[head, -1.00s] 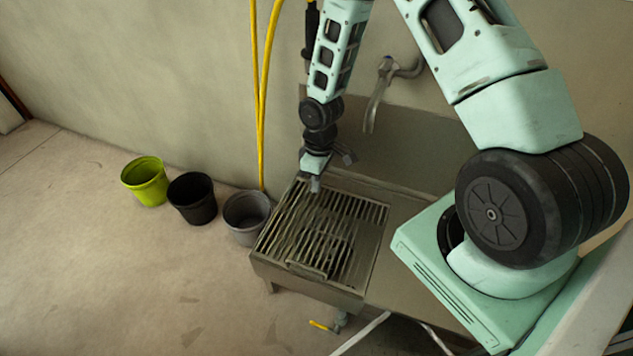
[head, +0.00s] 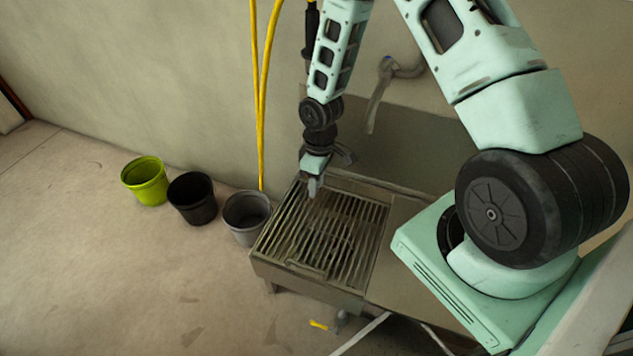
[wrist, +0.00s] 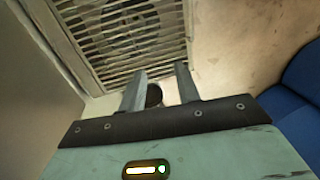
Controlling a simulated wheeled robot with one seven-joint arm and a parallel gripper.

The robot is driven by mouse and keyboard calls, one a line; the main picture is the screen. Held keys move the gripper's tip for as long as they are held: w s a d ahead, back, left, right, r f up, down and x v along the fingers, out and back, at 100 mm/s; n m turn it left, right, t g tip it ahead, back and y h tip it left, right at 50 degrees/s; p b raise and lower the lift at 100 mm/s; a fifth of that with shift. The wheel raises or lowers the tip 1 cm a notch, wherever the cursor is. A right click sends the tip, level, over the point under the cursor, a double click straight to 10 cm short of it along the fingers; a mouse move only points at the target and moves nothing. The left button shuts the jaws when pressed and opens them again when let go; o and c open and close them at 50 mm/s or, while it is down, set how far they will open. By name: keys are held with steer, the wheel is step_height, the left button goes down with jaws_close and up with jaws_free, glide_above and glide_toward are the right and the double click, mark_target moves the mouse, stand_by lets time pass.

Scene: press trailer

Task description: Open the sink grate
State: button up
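The sink grate (head: 345,240) is a set of dark metal bars lying flat in the top of the metal sink (head: 305,282). A small raised handle-like part shows at its front edge. The grate also fills the upper left of the wrist view (wrist: 125,38). My gripper (head: 314,192) hangs over the back left part of the grate. In the wrist view my gripper (wrist: 160,85) has its two fingers apart with nothing held between them. Whether the fingertips touch the grate cannot be told.
A grey bucket (head: 246,215), a black bucket (head: 191,197) and a green bucket (head: 146,180) stand on the floor left of the sink. A faucet (head: 378,95) hangs on the wall behind. A yellow hose (head: 260,110) runs down the wall. The floor at front left is clear.

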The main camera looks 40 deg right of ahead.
step_height(320, 180, up, 17)
steer(key=w+d+p, duration=0.1)
steer(key=d+p, duration=0.1)
steer(key=p, duration=0.1)
steer(key=shift+w+r, duration=0.15)
